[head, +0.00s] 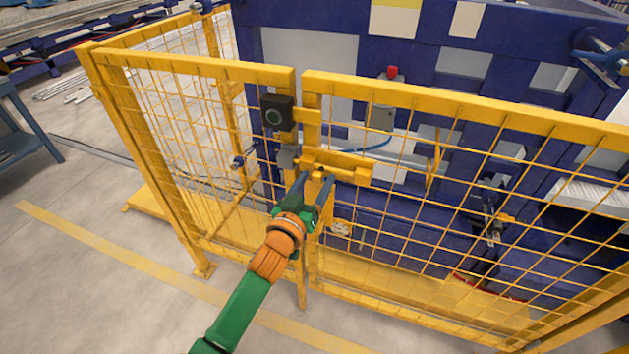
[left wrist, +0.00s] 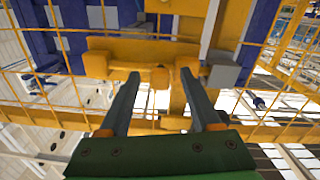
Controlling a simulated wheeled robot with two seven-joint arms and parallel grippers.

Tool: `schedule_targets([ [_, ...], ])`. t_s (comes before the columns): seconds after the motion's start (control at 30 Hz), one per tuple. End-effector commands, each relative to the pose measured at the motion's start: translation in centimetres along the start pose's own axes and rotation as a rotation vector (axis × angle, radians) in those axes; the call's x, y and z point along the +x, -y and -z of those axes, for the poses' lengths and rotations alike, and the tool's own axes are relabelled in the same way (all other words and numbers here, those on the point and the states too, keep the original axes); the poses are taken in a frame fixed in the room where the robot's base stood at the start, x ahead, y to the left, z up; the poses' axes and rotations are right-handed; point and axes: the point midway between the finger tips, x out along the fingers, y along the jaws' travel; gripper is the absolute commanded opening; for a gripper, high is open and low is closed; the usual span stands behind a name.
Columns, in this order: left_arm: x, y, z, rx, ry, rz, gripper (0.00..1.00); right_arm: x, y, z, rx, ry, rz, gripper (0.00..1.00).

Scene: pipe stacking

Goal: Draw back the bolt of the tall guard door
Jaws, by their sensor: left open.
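The tall guard door (head: 450,200) is a yellow mesh panel in a yellow frame. Its yellow bolt (head: 345,166) lies level near the gap between door and post, with a grey block (head: 287,158) at its left end. The bolt also shows across the top of the left wrist view (left wrist: 130,47). My left gripper (head: 314,178) is open at the bolt. In the left wrist view its two dark fingers (left wrist: 160,75) stand either side of a small yellow knob (left wrist: 160,78). Contact with the knob cannot be told. My right gripper is not in view.
A fixed mesh panel (head: 180,120) stands to the left. Blue machinery (head: 300,25) is behind the fence. Open floor with a yellow line (head: 110,250) lies in front.

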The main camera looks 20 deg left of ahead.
Motion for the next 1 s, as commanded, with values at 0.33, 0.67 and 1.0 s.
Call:
schedule_targets([
  [0.33,-0.04,0.01,-0.01,0.001,0.000,0.000,0.00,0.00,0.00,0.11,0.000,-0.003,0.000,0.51],
  [0.67,-0.04,0.01,-0.01,0.001,0.000,0.000,0.00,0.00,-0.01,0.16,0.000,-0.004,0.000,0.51],
  [1.0,-0.04,0.01,0.00,0.001,0.000,0.000,0.00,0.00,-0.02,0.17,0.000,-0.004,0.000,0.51],
])
